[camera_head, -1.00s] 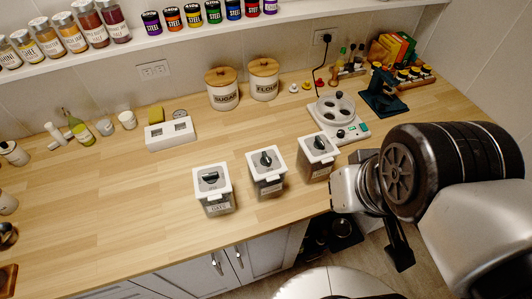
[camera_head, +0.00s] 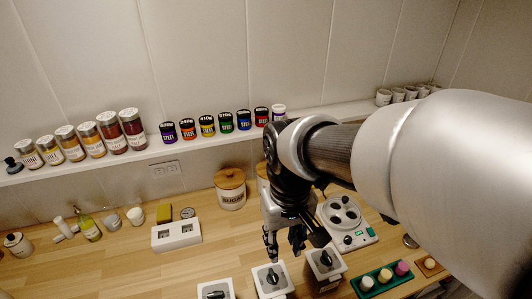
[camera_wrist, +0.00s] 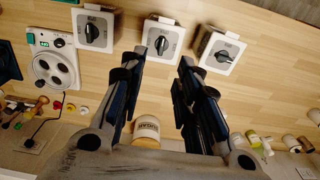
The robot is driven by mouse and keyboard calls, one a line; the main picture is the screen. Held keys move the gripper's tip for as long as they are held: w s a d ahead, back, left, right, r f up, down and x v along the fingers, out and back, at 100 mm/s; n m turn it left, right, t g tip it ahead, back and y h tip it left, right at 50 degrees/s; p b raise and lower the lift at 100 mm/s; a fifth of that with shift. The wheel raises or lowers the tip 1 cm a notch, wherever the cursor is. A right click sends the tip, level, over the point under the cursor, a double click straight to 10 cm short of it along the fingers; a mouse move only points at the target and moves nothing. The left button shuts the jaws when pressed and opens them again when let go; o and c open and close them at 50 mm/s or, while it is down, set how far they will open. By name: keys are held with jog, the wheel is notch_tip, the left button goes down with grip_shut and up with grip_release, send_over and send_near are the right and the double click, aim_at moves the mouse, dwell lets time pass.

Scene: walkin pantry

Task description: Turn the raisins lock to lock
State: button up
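In the wrist view the row is reversed: right canister (camera_wrist: 93,29), middle canister (camera_wrist: 163,42), left canister (camera_wrist: 217,52). My gripper (camera_head: 285,250) is open and empty above the middle canister. In the wrist view its fingertips (camera_wrist: 163,57) lie either side of the middle knob in the picture, apparently still above it.
A white round-dish device (camera_head: 343,212) stands behind right, and a green tray of colored knobs (camera_head: 385,280) at the front right. A sugar jar (camera_head: 230,190) and a white two-slot box (camera_head: 177,235) stand behind. A spice shelf (camera_head: 150,140) runs above.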

aim_at(274, 281)
jog(key=f+b, duration=0.1)
jog(key=f, duration=0.5)
jog(key=w+f+b, duration=0.1)
jog(key=f, duration=0.5)
jog(key=a+f+b, duration=0.1)
jog(key=f, duration=0.5)
jog(key=shift+w+a+b, duration=0.1)
jog(key=shift+w+b, duration=0.05)
jog(key=shift+b, duration=0.25)
jog(key=shift+c, duration=0.4)
grip_shut()
